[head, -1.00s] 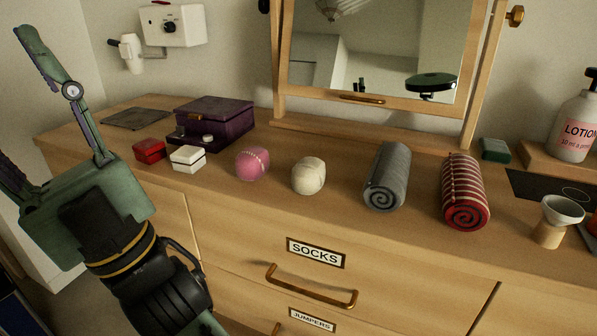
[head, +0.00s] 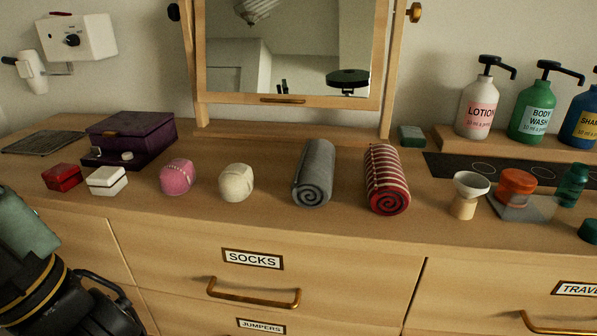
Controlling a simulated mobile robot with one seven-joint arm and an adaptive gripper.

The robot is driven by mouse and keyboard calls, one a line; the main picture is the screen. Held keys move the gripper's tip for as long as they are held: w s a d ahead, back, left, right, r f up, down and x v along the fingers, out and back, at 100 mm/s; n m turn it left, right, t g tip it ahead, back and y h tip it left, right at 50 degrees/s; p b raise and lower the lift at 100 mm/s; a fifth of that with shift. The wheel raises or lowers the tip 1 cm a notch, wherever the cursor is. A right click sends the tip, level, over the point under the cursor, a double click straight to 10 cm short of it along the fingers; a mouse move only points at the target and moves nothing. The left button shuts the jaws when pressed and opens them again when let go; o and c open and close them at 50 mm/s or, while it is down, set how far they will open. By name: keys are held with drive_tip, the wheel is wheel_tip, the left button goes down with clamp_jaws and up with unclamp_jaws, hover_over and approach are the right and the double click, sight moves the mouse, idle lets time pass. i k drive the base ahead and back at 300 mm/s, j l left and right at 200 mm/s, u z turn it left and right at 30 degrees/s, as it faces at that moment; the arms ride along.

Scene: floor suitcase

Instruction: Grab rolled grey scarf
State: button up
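The rolled grey scarf (head: 314,174) lies on the dresser top in the middle of the head view, its spiral end facing the front edge. A red-and-white striped roll (head: 387,180) lies just to its right, with a gap between them. A cream ball (head: 236,183) sits to its left. Part of my gripper's body and wrist shows at the lower left edge, well to the left of the scarf and apart from it. The fingers are out of the picture.
A pink ball (head: 178,177), a white box (head: 107,181), a red box (head: 62,178) and a purple case (head: 129,138) stand left. A mirror (head: 388,75) stands behind the scarf. A funnel-topped cup (head: 465,195) and pump bottles (head: 478,108) are right. The front strip is clear.

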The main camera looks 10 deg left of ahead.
sight(311, 188)
drive_tip(key=j+z, duration=0.2)
drive_tip(key=z, duration=0.4)
drive_tip(key=k+j+z, duration=0.15)
drive_tip(key=j, duration=0.2)
drive_tip(key=k+j+z, duration=0.2)
drive_tip(key=j, duration=0.2)
drive_tip(key=j+z, duration=0.15)
drive_tip(key=j, duration=0.2)
drive_tip(key=k+j, duration=0.1)
drive_tip(key=j, duration=1.15)
drive_tip(key=i+z, duration=0.05)
